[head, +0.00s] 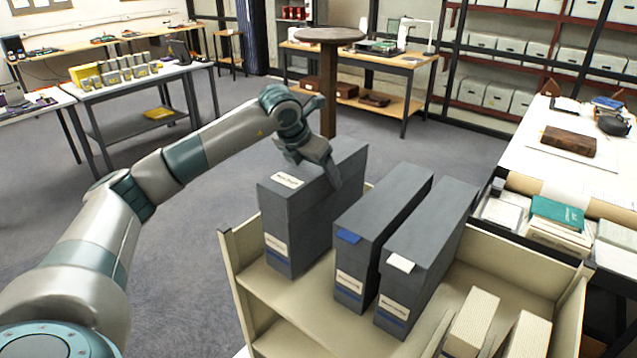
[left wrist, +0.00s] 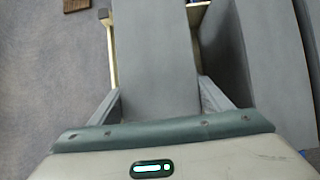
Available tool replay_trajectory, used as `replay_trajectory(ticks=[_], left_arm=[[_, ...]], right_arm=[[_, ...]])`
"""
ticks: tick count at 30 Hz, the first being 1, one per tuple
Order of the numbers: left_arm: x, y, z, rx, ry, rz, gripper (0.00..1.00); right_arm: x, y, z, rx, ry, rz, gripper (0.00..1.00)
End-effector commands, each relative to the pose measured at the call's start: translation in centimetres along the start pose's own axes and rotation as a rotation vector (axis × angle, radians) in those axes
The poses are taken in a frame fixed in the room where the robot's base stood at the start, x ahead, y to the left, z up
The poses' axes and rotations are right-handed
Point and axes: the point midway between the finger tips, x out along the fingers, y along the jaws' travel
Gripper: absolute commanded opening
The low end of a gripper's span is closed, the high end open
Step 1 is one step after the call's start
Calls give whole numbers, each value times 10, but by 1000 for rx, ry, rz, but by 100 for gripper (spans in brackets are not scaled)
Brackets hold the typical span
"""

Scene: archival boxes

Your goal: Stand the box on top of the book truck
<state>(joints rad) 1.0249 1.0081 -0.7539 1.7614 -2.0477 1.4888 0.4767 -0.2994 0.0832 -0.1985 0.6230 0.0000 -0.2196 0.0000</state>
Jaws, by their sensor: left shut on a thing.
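A tall dark grey archival box (head: 297,228) with a white label on top and a label on its front end stands upright at the left of the cream book truck's top (head: 272,292). I cannot tell whether its base touches the shelf. My left gripper (head: 335,177) is over this box and shut on it from above. In the left wrist view the two fingers of the gripper (left wrist: 159,103) straddle the grey box (left wrist: 152,50). My right gripper is not in view.
Two similar grey boxes, one with a blue tab (head: 372,245) and one with a white tab (head: 415,262), stand close to the right. Smaller cream boxes (head: 470,325) are at the front right. A round stand (head: 330,36) rises behind. A white table (head: 590,160) is at the right.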

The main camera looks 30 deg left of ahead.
Motion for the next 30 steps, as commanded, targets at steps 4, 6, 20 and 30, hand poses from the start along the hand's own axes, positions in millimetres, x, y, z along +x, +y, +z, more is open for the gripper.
replay_trajectory(ticks=[4, 6, 20, 30], left_arm=[[-1, 0, 2, 1, -6, -1, 9], [-1, 0, 2, 1, -6, -1, 9], [21, 0, -11, 0, -2, -1, 9], [34, 0, -18, 0, -6, 0, 9]], right_arm=[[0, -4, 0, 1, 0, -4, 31], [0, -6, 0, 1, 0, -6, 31], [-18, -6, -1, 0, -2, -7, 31], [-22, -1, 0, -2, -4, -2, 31]])
